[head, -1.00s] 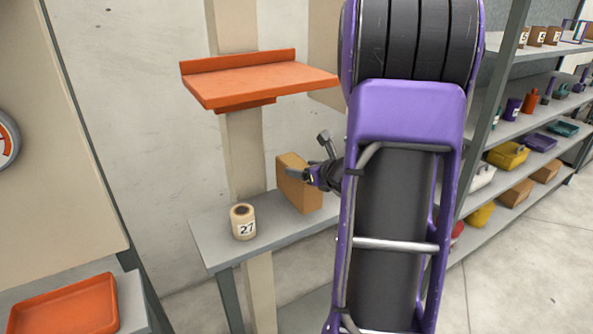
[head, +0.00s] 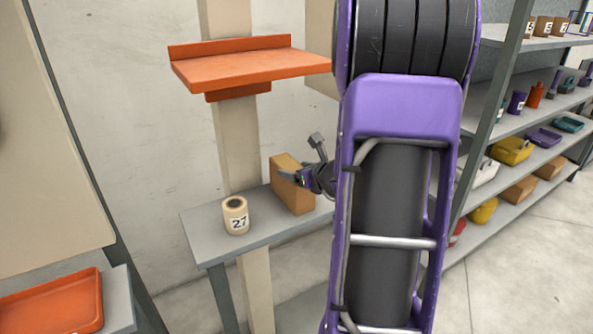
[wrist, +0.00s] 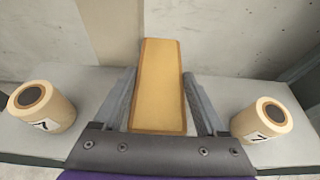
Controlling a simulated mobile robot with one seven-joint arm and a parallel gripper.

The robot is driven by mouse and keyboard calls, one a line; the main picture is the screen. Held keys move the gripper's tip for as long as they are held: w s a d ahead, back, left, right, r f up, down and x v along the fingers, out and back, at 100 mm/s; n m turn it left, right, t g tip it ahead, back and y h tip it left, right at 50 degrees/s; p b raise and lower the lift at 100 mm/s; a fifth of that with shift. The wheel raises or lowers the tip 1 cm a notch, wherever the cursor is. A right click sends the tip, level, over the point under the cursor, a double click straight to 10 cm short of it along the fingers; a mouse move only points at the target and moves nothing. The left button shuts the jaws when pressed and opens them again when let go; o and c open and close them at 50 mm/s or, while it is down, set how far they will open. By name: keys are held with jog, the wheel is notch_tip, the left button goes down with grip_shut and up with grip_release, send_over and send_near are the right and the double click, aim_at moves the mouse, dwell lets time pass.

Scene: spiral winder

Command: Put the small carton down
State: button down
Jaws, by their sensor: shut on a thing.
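The small carton (head: 291,184) is a plain brown box, standing upright at the grey side table in the head view. My gripper (head: 293,177) reaches it from the right and is shut on it. In the wrist view the carton (wrist: 160,85) fills the space between my two fingers (wrist: 158,105), one along each side. Its base seems to be at or just above the grey table top (head: 222,243); I cannot tell whether it touches.
The wrist view shows one roll on the left (wrist: 42,106) and another on the right (wrist: 264,120). An orange shelf (head: 250,70) hangs above the table. Loaded shelving (head: 520,125) stands at the right.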

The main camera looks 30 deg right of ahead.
grip_release()
jog(key=shift+s+r+p, duration=0.1)
jog(key=shift+r+p, duration=0.1)
jog(key=shift+p, duration=0.15)
jog(key=p+v, duration=0.1)
jog(key=v, duration=1)
jog(key=shift+s, duration=0.4)
